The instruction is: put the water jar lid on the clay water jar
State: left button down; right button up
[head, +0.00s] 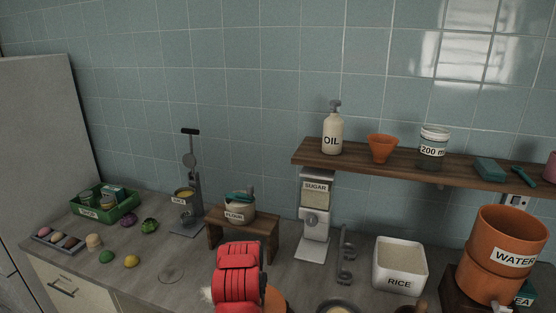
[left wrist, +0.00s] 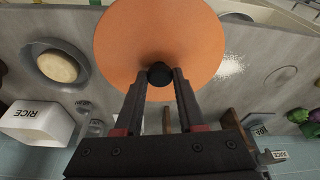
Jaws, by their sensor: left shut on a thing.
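The water jar lid (left wrist: 150,35) is a round orange disc with a dark knob (left wrist: 160,73). My left gripper (left wrist: 160,78) is shut on that knob and holds the lid over the counter. In the head view an orange edge of the lid (head: 275,299) shows beside my red left arm, which hides the rest of it and the fingers. The clay water jar (head: 508,238), labelled WATER, stands at the far right with its top open, well right of the lid. My right gripper is in neither view.
The rice bin (head: 399,266) stands between my left arm and the jar. A wooden shelf (head: 400,158) with an oil bottle (head: 332,134), funnel and glass jar runs above. The sugar dispenser (head: 314,215) and a small wooden stand (head: 243,227) are behind my arm.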

pick_arm(q)
jog(key=s+a+f+n, duration=0.1)
jog(key=s+a+f, duration=0.6)
jog(key=s+a, duration=0.45)
notch_tip(320, 180, down, 6)
jog(key=s+d+b, duration=0.1)
jog(key=b, duration=0.5)
jog(key=shift+s+r, duration=0.1)
jog(key=shift+r, duration=0.05)
